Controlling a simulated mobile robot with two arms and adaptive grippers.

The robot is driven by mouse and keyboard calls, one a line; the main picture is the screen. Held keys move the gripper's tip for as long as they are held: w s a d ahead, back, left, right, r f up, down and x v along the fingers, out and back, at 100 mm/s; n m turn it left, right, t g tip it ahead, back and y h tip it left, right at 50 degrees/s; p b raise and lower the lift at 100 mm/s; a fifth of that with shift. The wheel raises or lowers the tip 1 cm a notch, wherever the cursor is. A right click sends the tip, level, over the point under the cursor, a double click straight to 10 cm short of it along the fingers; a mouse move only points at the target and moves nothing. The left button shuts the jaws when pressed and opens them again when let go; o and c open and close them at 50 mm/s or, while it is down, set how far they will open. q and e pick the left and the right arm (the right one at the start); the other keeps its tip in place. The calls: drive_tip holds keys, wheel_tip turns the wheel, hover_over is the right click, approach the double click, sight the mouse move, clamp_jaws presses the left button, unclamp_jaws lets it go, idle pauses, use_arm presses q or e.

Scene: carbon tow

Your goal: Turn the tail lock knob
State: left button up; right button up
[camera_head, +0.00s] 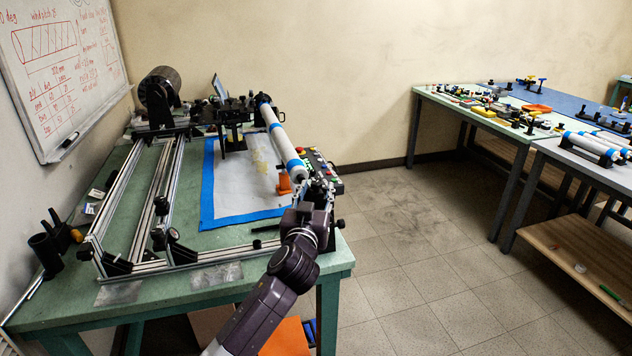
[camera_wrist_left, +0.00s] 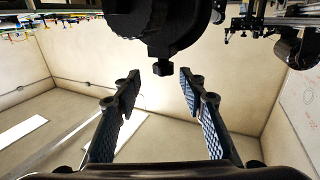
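In the left wrist view, a small dark knob (camera_wrist_left: 163,69) sticks out from a large black rounded body (camera_wrist_left: 160,25); it looks like the tail lock knob. My left gripper (camera_wrist_left: 158,90) is open, its two fingers on either side of the knob's line, with gaps around it and no contact that I can see. In the head view, my left gripper (camera_head: 317,188) is at the near end of the white tube with blue bands (camera_head: 284,143), and the knob is hidden there. My right gripper is not in view.
The green bench (camera_head: 205,275) carries an aluminium rail frame (camera_head: 150,200), a dark roll (camera_head: 160,90), a blue-edged mat (camera_head: 225,190) and a button panel (camera_head: 322,165). An orange piece (camera_head: 284,183) stands beside the tube. Other tables (camera_head: 520,130) are at right, with clear floor between.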

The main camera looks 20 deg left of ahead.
sight(315, 186)
use_arm(q)
drive_tip(key=shift+w+a, duration=0.3)
drive_tip(key=shift+w, duration=0.3)
drive_tip(key=shift+w+a, duration=0.25)
drive_tip(key=shift+w, duration=0.35)
drive_tip(key=shift+w+f, duration=0.1)
drive_tip(key=shift+w, duration=0.65)
drive_tip(key=shift+a, duration=0.1)
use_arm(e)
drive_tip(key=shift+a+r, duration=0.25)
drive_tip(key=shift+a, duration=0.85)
use_arm(q)
drive_tip(key=shift+c, duration=0.4)
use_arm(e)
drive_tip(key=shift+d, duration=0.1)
use_arm(q)
clamp_jaws()
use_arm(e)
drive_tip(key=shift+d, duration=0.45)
